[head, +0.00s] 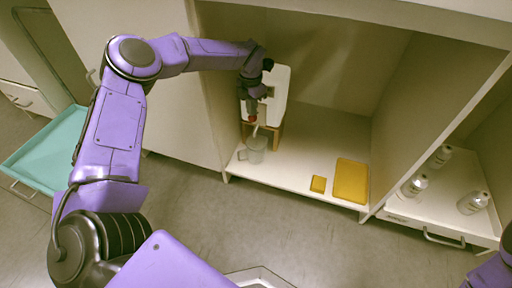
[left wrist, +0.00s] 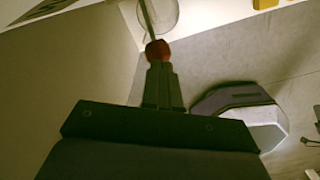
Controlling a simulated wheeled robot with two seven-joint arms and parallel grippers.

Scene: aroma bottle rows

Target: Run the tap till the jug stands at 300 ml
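A white container (head: 281,88) stands on a wooden stand (head: 276,139) inside the open cabinet. Its tap has a red knob (head: 253,119), which also shows in the left wrist view (left wrist: 158,50). A clear jug (head: 256,152) stands below the tap; it is partly seen at the top of the left wrist view (left wrist: 160,14). A thin pale line runs between knob and jug; I cannot tell whether it is water. The jug's level and marks are unreadable. My left gripper (head: 254,112) has its fingers together, tips at the red knob. My right gripper is out of view.
A large yellow mat (head: 350,181) and a small yellow piece (head: 318,184) lie on the cabinet floor (head: 310,130), right of the jug. Several bottles (head: 473,203) stand in the right compartment. A teal tray (head: 40,150) sticks out at left. Cabinet walls flank my left arm.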

